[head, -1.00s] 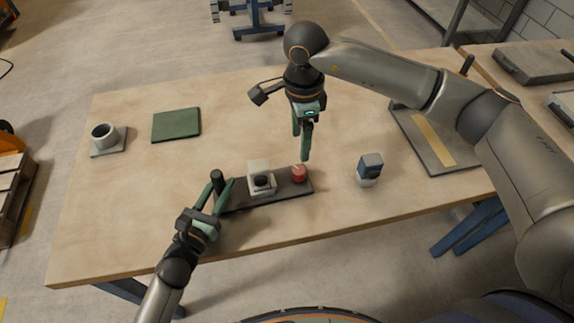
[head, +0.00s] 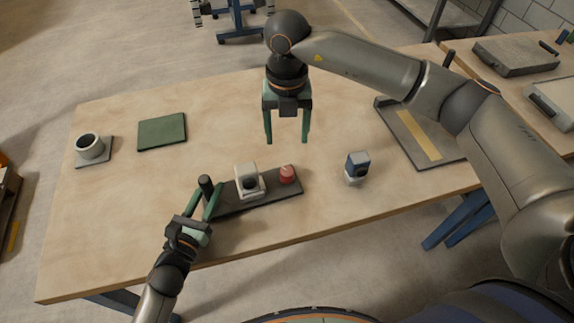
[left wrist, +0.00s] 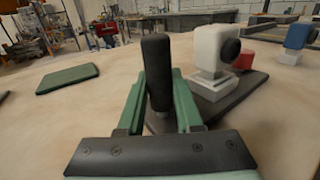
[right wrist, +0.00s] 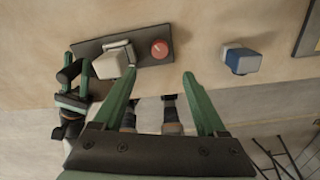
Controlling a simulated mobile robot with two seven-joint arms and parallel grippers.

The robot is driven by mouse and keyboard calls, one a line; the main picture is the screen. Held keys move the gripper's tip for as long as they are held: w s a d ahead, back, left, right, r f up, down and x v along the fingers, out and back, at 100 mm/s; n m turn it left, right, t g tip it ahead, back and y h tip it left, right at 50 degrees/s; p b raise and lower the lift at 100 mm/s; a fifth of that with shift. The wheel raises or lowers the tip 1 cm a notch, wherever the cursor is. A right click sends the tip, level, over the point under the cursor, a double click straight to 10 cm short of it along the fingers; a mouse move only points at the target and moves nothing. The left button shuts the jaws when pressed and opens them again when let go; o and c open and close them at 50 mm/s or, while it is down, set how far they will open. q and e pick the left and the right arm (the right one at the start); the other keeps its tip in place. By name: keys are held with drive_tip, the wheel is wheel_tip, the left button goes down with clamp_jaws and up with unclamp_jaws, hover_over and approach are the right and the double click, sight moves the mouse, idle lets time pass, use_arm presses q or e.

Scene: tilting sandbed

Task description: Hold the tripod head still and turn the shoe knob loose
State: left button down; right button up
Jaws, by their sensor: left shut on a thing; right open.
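The tripod head is a dark flat plate (head: 268,199) on the table, with a black upright grip (head: 206,187) at its left end. A white block with a black round front (head: 248,182) stands mid-plate. A red round knob (head: 287,174) is at the right end; it also shows in the right wrist view (right wrist: 160,49). My left gripper (head: 208,202) is shut on the black grip, which stands upright between its fingers in the left wrist view (left wrist: 157,75). My right gripper (head: 286,141) is open and empty, pointing down, above and behind the red knob, apart from it.
A blue-and-white block (head: 357,167) stands right of the plate. A green mat (head: 162,132) and a white cup (head: 89,146) on a grey square lie at the left. A grey tray (head: 396,122) with a yellow strip is at the right. The table between is clear.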

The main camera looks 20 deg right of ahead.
sight(287, 170)
wheel_tip(287, 170, down, 12)
drive_tip(key=shift+r+m, duration=0.1)
drive_tip(key=shift+m, duration=1)
drive_tip(key=shift+c, duration=0.3)
clamp_jaws()
